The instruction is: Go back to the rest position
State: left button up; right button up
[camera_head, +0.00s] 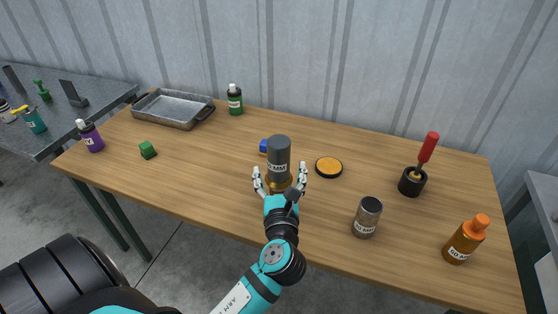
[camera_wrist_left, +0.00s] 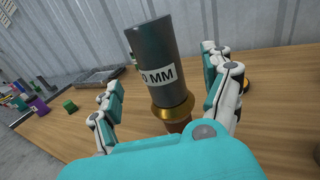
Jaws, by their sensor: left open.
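My left gripper (camera_head: 280,181) is open, with its fingers on either side of a dark grey muffler cylinder (camera_head: 279,153). The cylinder stands upright on a gold ring-shaped base on the wooden table (camera_head: 215,180). In the left wrist view the cylinder (camera_wrist_left: 156,62) carries a white label ending in "MM", and the gold base (camera_wrist_left: 174,108) shows below it. The two fingers (camera_wrist_left: 166,105) stand apart from the cylinder, with gaps on both sides. My right gripper is not in either view.
Near the gripper are a blue block (camera_head: 263,147), an orange disc (camera_head: 329,167) and a grey can (camera_head: 367,217). An orange bottle (camera_head: 465,239) and a red-handled tool in a black holder (camera_head: 412,182) stand right. A metal tray (camera_head: 173,109), green bottle (camera_head: 235,99), green cube (camera_head: 147,150) and purple bottle (camera_head: 90,136) are left.

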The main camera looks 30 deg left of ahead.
pick_arm(q)
jog(key=s+d+f+n+g+h, duration=0.5)
jog(key=s+f+n, duration=0.5)
jog(key=n, duration=0.4)
jog(key=s+d+f+n+g+h, duration=0.4)
jog(key=s+f+n+g+h, duration=0.2)
jog(key=s+f+n, duration=0.5)
notch_tip(320, 180, down, 21)
jog(key=s+n+g, duration=0.1)
jog(key=n, duration=0.1)
jog(key=s+a+f+g, duration=0.1)
jog(key=s+a+f, duration=0.2)
jog(key=s+f, duration=1.4)
jog(key=shift+s+a+f+m+g, duration=0.15)
jog(key=shift+s+f+m+g, duration=0.2)
jog(key=shift+f, duration=0.25)
